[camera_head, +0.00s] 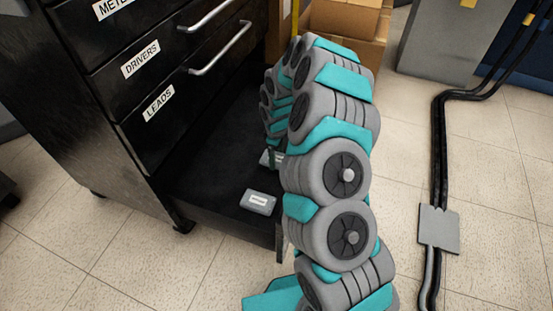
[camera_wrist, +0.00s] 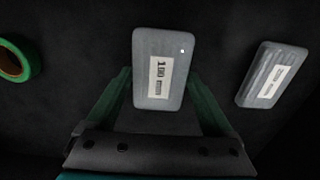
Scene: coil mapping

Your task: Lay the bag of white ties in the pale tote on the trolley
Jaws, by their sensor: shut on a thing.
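In the wrist view my gripper (camera_wrist: 158,78) has its two dark green fingers on either side of a pale grey bag (camera_wrist: 150,100) with a white label reading "100 mm". The bag is held between the fingers over a dark surface. Whether it touches that surface I cannot tell. Its contents do not show clearly, so I cannot confirm white ties. No pale tote shows in either view.
A second labelled grey bag (camera_wrist: 273,76) lies right of the held one, and a green ring (camera_wrist: 14,60) at left. Cardboard boxes (camera_head: 340,20) stand behind; cables run right.

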